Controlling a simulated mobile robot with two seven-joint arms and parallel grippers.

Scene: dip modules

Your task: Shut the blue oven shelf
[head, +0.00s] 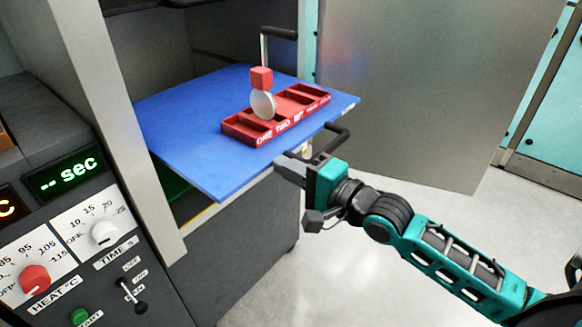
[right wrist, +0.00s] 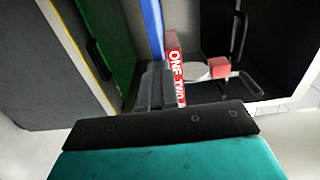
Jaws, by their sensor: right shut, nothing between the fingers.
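The blue oven shelf (head: 190,110) sticks out of the oven opening in the head view, with its front edge towards the right. In the right wrist view the blue shelf (right wrist: 153,25) shows as a thin edge-on strip. My right gripper (head: 282,166) is shut and empty, close to the shelf's front edge; I cannot tell whether it touches. Its fingers also show in the right wrist view (right wrist: 156,88). A black handle (head: 340,130) is by the shelf's front edge, just beyond the gripper. My left gripper is not in view.
A red compartment tray (head: 245,136) sits on the shelf, with a white disc (head: 263,104) and red cube (head: 261,77) at it. A black-handled rod (head: 278,33) rises behind. A grey door panel (head: 430,90) stands open at right. A green shelf (right wrist: 110,30) lies below.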

